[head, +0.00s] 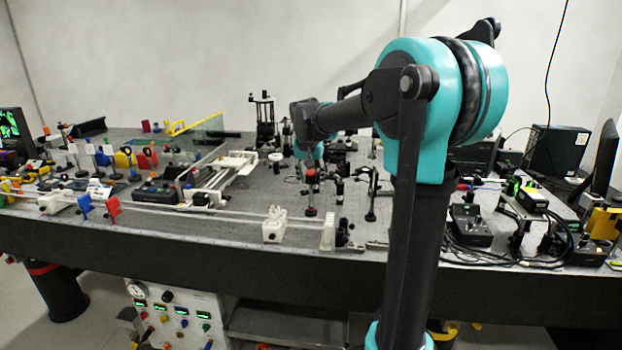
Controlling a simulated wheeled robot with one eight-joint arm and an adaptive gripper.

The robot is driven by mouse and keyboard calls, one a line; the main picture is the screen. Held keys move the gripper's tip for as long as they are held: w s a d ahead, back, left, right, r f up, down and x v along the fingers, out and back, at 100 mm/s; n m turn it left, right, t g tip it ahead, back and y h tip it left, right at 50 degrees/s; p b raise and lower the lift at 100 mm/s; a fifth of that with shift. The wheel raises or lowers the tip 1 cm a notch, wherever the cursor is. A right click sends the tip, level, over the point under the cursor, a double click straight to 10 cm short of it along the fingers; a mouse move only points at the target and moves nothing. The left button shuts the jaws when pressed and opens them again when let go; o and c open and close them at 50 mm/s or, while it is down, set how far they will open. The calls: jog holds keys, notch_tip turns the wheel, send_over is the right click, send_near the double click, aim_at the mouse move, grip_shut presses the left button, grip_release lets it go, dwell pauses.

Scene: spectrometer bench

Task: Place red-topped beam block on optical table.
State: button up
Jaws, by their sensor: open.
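A small dark post with a red top (311,176) stands on the optical table (330,225) near its middle; it looks like the red-topped beam block. Its lower end is dark red. My arm reaches left over the table and bends down. My gripper (308,168) is at the arm's end, just by the red top. It is open, but its fingers are tiny and hard to make out. I cannot tell whether they touch the post or stand behind it.
Several dark posts and mounts crowd around the gripper. A white rail assembly (215,180) lies to the left, and a white block (275,225) stands near the front edge. Cabled instruments (470,225) fill the right side. Bare table shows left of the post.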

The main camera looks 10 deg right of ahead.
jog(key=v, duration=1.2)
dwell(1.0)
